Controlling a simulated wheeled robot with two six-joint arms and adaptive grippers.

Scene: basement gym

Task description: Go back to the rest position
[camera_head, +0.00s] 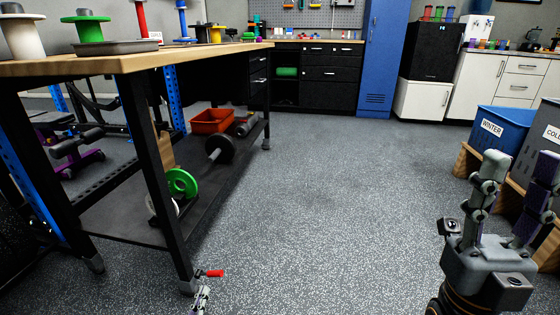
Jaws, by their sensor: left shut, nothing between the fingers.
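My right gripper (517,178) is at the lower right, pointing up, its two grey fingers spread apart with nothing visible between them. It stands in front of the crates on the right. Of my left gripper (201,299), only the fingertips show at the bottom edge, close together and shut, near the foot of the workbench's front leg. Nothing is seen held in it. A small red-ended piece (212,273) shows just above these fingertips; I cannot tell what it belongs to.
A wooden-topped workbench (150,61) with spools and a tray fills the left; weights and an orange bin (211,121) lie on its lower shelf. Blue (494,126) and grey crates stand on a low wooden stand at right. The middle floor (320,190) is clear.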

